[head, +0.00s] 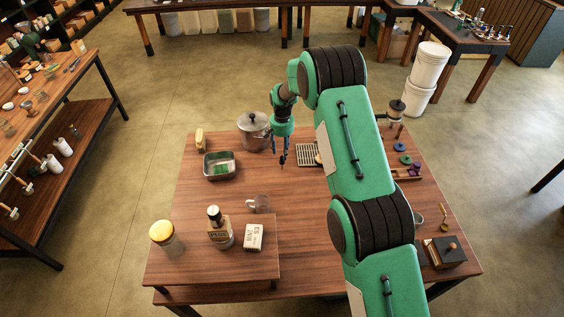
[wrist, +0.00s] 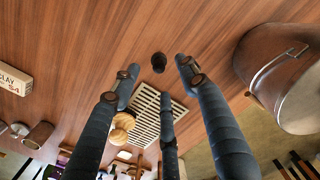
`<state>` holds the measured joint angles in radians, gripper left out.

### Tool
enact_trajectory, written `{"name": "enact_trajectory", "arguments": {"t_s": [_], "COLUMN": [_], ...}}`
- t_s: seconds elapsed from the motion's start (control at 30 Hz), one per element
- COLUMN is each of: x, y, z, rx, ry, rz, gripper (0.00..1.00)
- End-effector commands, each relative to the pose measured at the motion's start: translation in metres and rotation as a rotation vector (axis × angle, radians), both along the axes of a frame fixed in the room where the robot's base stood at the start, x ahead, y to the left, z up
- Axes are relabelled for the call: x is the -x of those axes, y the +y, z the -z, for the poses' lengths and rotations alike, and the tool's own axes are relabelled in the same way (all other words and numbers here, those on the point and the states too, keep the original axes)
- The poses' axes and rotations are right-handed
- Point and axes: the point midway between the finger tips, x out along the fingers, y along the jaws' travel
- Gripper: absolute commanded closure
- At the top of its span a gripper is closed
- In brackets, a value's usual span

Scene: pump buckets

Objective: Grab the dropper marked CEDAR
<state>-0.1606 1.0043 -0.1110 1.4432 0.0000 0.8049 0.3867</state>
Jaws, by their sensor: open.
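I cannot read the word CEDAR in either view. A small dark round-topped object (wrist: 158,62), possibly a dropper seen from its top, stands on the table just beyond my fingertips in the wrist view; no label shows on it. My gripper (head: 283,161) is open and empty, pointing down above the middle back of the table, right of the lidded pot. Its spread dark fingers also show in the wrist view (wrist: 158,78), around but apart from the dark object.
The metal pot (head: 252,138) is close left of my gripper. A slatted grate (head: 306,155) lies to its right. The table centre is clear.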

Motion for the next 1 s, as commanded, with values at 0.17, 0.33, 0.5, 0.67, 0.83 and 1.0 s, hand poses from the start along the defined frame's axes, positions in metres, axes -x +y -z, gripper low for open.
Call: {"name": "enact_trajectory", "arguments": {"t_s": [0.17, 0.33, 0.5, 0.67, 0.83, 1.0], "x": [0.0, 0.0, 0.001, 0.002, 0.003, 0.003], "y": [0.0, 0.0, 0.0, 0.0, 0.0, 0.0], "z": [0.004, 0.004, 0.007, 0.018, 0.035, 0.05], "rx": [0.0, 0.0, 0.0, 0.001, 0.001, 0.0], "ry": [0.0, 0.0, 0.001, 0.002, 0.002, 0.0], "rz": [0.0, 0.0, 0.0, 0.0, 0.0, 0.0], "gripper": [0.56, 0.56, 0.56, 0.56, 0.56, 0.56]}}
